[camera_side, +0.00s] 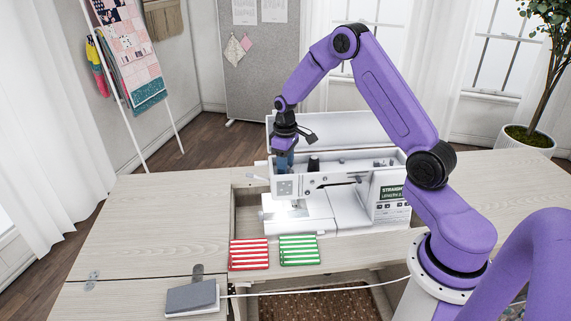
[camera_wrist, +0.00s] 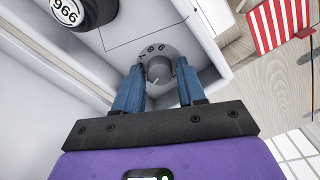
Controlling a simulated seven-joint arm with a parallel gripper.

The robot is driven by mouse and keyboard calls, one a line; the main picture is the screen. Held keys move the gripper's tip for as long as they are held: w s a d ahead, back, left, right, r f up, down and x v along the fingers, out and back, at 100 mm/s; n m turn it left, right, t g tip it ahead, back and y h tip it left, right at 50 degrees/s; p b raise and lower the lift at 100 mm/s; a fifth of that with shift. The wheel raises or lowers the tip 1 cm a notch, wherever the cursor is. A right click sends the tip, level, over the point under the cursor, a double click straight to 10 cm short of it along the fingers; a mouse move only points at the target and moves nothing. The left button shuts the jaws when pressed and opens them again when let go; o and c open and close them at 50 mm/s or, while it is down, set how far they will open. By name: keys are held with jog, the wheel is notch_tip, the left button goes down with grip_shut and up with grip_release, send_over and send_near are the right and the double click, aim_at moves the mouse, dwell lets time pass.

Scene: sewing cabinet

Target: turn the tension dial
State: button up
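The tension dial (camera_wrist: 159,70) is a grey round knob on a numbered disc, set in a recess of the white sewing machine (camera_side: 345,168). Digits and a pointer mark show on it in the wrist view. My gripper (camera_wrist: 160,76) has two blue fingers, spread apart, with tips on either side of the knob. I see no clear contact between the fingers and the knob. In the side view my gripper (camera_side: 284,162) points down at the top left of the machine, and the dial is hidden there.
A dark thread spool (camera_side: 313,163) stands on the machine, right of my gripper. Its raised white lid (camera_side: 345,130) is behind. Red-striped (camera_side: 248,255) and green-striped cloths (camera_side: 299,250) lie in front. The table's left side (camera_side: 165,215) is clear.

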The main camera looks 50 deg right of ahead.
grip_shut()
jog(key=shift+m, duration=2.8)
grip_release()
